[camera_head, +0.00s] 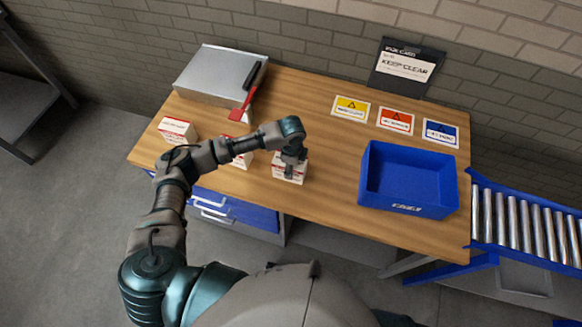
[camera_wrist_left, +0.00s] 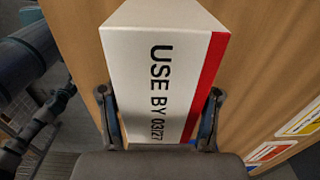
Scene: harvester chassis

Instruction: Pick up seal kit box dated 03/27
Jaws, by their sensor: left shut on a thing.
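The seal kit box (camera_wrist_left: 155,75) is white with a red edge band and reads "USE BY 03/27" in the left wrist view. My left gripper (camera_wrist_left: 160,115) is shut on it, with one finger along each side. My right gripper is not in view.
A blue bin (camera_head: 408,180) stands on the right of the wooden table (camera_head: 325,150). Yellow, red and blue sign cards lie at the back. A roller conveyor (camera_head: 525,225) adjoins the right.

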